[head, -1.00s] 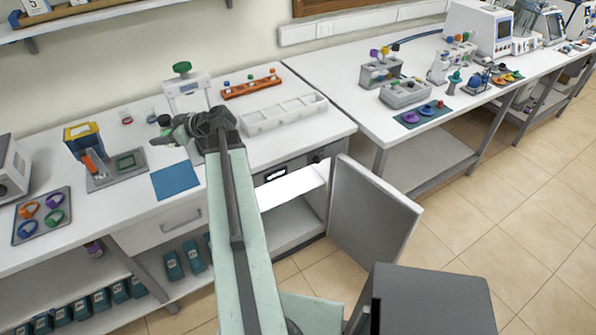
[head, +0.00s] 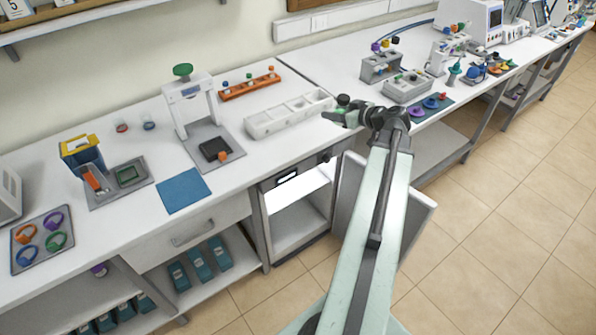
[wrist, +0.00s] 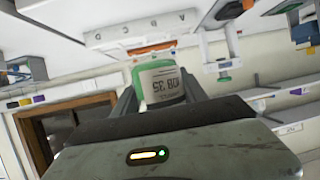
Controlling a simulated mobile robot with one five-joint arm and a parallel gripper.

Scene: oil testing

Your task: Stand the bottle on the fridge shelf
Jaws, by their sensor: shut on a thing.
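My gripper (head: 338,116) is shut on the bottle, high above the right end of the left bench. In the wrist view the bottle (wrist: 160,84) is green with a pale printed label and sits between my two fingers. In the head view only a small dark green part of the bottle (head: 343,100) shows by the fingers. The fridge (head: 262,222) under the bench is open. The fridge door (head: 418,215) stands swung out to the right, partly hidden behind my arm.
A long white tray (head: 290,115) and an orange rack (head: 250,86) stand on the bench. A press-like stand with a green knob (head: 183,71) and a blue mat (head: 183,190) are further left. Tiled floor (head: 500,240) is open to the right.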

